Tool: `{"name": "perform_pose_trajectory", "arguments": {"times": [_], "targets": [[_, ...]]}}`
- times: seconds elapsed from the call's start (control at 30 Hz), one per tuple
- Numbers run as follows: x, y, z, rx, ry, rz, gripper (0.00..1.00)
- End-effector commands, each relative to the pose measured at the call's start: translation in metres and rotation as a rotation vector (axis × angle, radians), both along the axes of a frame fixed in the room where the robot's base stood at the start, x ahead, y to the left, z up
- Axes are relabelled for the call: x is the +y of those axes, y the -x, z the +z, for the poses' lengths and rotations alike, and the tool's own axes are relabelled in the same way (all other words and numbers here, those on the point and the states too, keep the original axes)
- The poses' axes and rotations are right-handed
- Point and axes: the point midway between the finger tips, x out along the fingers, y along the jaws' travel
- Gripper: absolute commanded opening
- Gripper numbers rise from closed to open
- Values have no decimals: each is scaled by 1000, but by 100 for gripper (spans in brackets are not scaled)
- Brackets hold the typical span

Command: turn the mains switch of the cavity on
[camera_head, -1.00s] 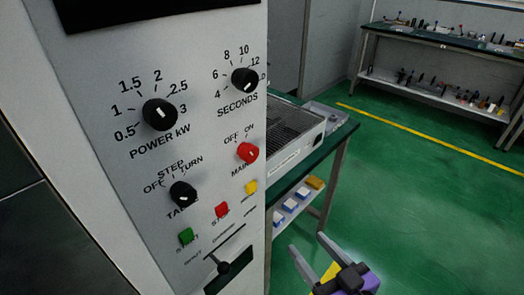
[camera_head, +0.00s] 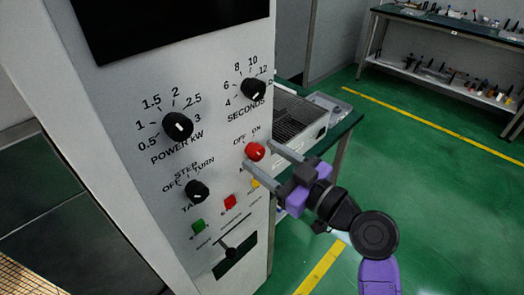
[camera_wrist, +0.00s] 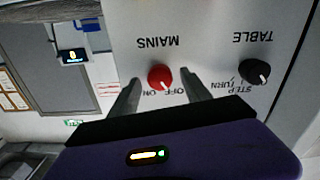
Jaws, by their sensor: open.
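The mains switch (camera_head: 254,151) is a round red knob on the pale front panel (camera_head: 215,130), under the words OFF and ON. It also shows in the wrist view (camera_wrist: 160,77), upside down, with its white mark towards OFF. My gripper (camera_head: 259,155) is open, with one fingertip on each side of the red knob. In the wrist view the gripper (camera_wrist: 162,82) shows a gap between each finger and the knob. I cannot tell how far the tips are from the panel. The word MAINS is largely hidden by a finger in the head view.
The black table knob (camera_head: 197,191) is at lower left, with the power knob (camera_head: 178,126) and seconds knob (camera_head: 253,89) above. Green (camera_head: 198,226), red (camera_head: 230,202) and yellow (camera_head: 255,183) buttons and a slotted lever (camera_head: 231,252) sit below. Open green floor (camera_head: 430,210) lies right.

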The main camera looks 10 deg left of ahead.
Motion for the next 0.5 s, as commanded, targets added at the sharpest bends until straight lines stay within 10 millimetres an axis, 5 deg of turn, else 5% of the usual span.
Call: {"name": "perform_pose_trajectory", "arguments": {"times": [0.4,0.5], "targets": [[10,-7,-1,1,1,-1,56],[10,-7,-1,1,1,-1,40]]}}
